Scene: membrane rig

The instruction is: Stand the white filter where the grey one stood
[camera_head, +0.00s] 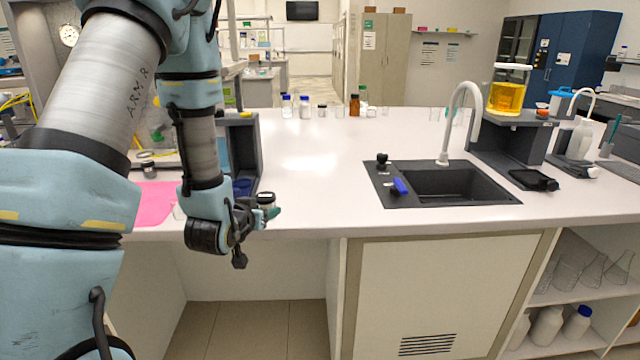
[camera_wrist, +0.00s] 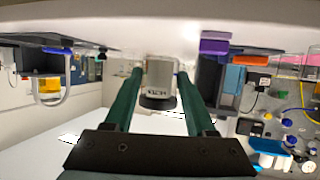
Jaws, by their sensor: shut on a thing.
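My gripper (camera_wrist: 160,76) is shut on a pale cylinder with a dark end, which I take for the white filter (camera_wrist: 158,73). Its lettering faces the wrist camera. In the head view, my gripper (camera_head: 268,211) holds the filter (camera_head: 265,198) upright just above the bench's front edge. A dark rig frame (camera_head: 246,132) stands just behind and left of it, with a dark blue block (camera_head: 242,187) at its foot. My arm hides part of the rig. I see no filter in the visible part. The rig also shows in the wrist view (camera_wrist: 208,75).
A pink mat (camera_head: 154,203) lies left of my wrist, with a small dark-and-light jar (camera_head: 149,169) behind it; I cannot tell what it is. Several bottles (camera_head: 304,106) stand at the back. The bench (camera_head: 320,190) right of my gripper is clear up to the sink (camera_head: 447,183).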

